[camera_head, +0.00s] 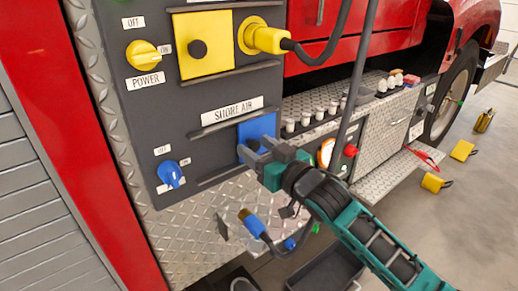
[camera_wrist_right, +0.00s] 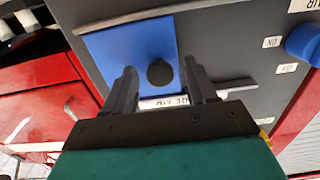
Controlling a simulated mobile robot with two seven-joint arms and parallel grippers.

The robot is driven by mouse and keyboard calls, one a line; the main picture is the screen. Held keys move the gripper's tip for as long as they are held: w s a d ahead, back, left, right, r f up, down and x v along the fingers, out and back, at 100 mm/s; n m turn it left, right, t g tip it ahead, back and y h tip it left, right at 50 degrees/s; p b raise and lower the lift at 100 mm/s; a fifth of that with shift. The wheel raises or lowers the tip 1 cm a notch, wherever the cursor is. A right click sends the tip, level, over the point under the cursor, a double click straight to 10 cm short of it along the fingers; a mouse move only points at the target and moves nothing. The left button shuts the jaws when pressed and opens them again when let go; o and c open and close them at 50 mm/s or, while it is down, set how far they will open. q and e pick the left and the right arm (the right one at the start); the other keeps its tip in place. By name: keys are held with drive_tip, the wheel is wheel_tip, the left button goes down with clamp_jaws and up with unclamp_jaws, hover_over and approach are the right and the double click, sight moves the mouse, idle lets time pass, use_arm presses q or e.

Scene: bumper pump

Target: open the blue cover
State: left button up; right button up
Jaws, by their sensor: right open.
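The blue cover (camera_head: 258,127) is a flat square plate on the dark panel, under the "SHORE AIR" label (camera_head: 232,108). It looks closed, and my gripper hides its lower part in the head view. In the right wrist view the blue cover (camera_wrist_right: 112,55) carries a round dark knob (camera_wrist_right: 160,73). My right gripper (camera_head: 255,149) is open in front of the cover. In the right wrist view its two fingertips (camera_wrist_right: 161,75) stand on either side of the knob; whether they touch it I cannot tell. My left gripper is not in view.
A yellow cover (camera_head: 205,58) and a yellow plug (camera_head: 264,38) with a black cable are above. A blue switch (camera_head: 171,174) is at lower left. A blue plug (camera_head: 252,222) hangs below my right gripper. Yellow chocks (camera_head: 436,183) lie on the floor at right.

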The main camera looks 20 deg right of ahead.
clamp_jaws()
idle(0.3)
drive_tip(key=s+a+p, duration=0.1)
drive_tip(key=a, duration=0.2)
drive_tip(key=s+a+p, duration=0.1)
drive_tip(key=a, duration=0.1)
drive_tip(key=s+a+p, duration=0.1)
drive_tip(key=a, duration=0.2)
drive_tip(key=shift+s+a, duration=0.1)
drive_tip(key=shift+a, duration=0.25)
drive_tip(key=shift+s+a+p, duration=0.2)
drive_tip(key=shift+a+p, duration=0.1)
drive_tip(key=shift+a, duration=0.15)
unclamp_jaws()
drive_tip(key=v, duration=1.3)
